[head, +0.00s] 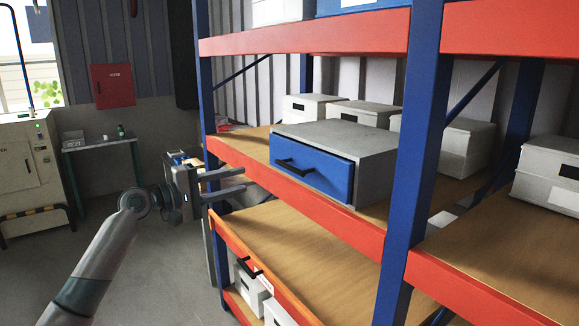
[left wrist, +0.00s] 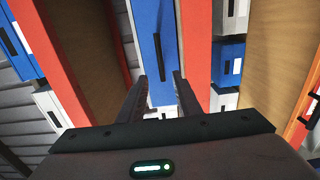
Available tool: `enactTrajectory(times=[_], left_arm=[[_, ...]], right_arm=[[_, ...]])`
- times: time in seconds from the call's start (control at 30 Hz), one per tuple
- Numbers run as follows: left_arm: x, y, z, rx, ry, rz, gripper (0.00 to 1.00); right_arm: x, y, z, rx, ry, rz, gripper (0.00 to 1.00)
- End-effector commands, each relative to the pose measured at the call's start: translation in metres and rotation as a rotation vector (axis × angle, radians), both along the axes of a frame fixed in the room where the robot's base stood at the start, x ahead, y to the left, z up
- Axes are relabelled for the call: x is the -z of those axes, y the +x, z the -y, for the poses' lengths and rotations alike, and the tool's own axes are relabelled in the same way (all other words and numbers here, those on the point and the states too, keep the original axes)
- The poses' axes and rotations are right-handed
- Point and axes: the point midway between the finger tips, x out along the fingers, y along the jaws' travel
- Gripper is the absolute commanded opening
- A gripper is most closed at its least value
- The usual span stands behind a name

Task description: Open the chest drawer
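The chest is a grey box (head: 338,137) on the middle shelf of the rack. Its blue drawer (head: 325,178) looks closed, with its front flush in the box. A dark bar handle (head: 295,168) is on the drawer front. My left gripper (head: 238,182) is open and empty, in front of the shelf edge, left of and apart from the handle. In the left wrist view, my left gripper (left wrist: 159,78) points at the blue drawer front (left wrist: 147,25). The handle (left wrist: 157,57) shows upright there, between and beyond the two fingertips. My right gripper is not in view.
A blue upright (head: 415,150) and the red middle beam (head: 290,195) frame the shelf. White boxes (head: 455,150) stand beside and behind the chest. An orange lower edge (head: 262,268) is below. The floor (head: 150,260) at left is clear up to a small table (head: 103,142).

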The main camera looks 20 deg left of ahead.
Motion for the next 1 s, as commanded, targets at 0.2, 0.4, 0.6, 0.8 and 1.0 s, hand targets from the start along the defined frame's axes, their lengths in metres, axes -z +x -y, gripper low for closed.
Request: enactTrajectory(times=[0.2, 0.4, 0.6, 0.8, 1.0], left_arm=[[-0.001, 0.000, 0.000, 0.002, -0.002, 0.000, 0.31], [-0.001, 0.001, 0.001, 0.001, -0.001, 0.000, 0.31], [-0.003, 0.011, 0.008, 0.001, -0.003, 0.000, 0.31], [-0.004, 0.032, 0.025, 0.002, -0.004, 0.000, 0.31], [-0.005, 0.060, 0.047, 0.001, -0.005, -0.001, 0.31]], right_arm=[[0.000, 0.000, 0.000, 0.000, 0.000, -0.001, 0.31], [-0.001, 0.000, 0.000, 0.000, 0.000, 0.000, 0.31], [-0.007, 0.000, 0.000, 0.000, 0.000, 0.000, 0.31], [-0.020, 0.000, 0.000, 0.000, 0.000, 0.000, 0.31], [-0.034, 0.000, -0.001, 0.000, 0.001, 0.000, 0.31]])
